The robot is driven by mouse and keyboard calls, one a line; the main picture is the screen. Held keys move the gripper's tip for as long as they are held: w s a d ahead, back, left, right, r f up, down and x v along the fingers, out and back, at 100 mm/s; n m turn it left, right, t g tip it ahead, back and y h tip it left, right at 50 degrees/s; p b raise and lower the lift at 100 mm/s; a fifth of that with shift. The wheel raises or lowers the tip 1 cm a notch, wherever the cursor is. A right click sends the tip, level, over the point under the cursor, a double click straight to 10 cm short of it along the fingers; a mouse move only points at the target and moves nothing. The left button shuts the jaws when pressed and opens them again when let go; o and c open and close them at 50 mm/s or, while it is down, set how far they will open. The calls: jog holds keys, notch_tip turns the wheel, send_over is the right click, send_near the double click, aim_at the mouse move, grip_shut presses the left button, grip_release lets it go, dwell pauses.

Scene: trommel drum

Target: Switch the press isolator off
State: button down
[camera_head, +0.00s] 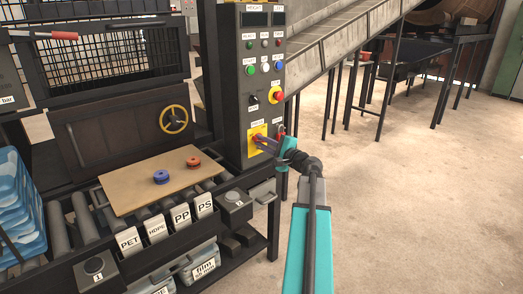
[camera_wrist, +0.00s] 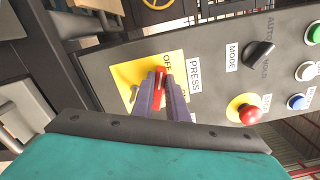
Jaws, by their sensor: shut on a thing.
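The press isolator is a yellow plate (camera_head: 257,131) with a red handle, low on the dark control panel in the head view. In the wrist view the yellow plate (camera_wrist: 128,74) carries an "OFF" mark and a "PRESS" label beside it. The red handle (camera_wrist: 160,82) shows between my two purple fingers. My gripper (camera_head: 260,141) reaches the plate from the right and is shut on this handle; it also shows in the wrist view (camera_wrist: 161,84). The fingers partly cover the handle and the other lettering, so I cannot tell its exact setting.
A red emergency button (camera_wrist: 249,114) on yellow and a black mode knob (camera_wrist: 259,54) sit on the same panel. A board (camera_head: 135,184) with blue and red discs lies left of the panel. Open floor (camera_head: 420,190) lies to the right.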

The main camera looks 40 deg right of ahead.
jog(key=n+b, duration=0.4)
jog(key=b, duration=0.1)
jog(key=shift+f, duration=0.35)
jog(key=shift+b, duration=0.45)
jog(key=c, duration=1.7)
grip_release()
jog(key=shift+c, duration=0.2)
jog(key=shift+s, duration=0.1)
jog(key=s+a+p, duration=0.1)
jog(key=s, duration=1.2)
jog(key=shift+s, duration=0.3)
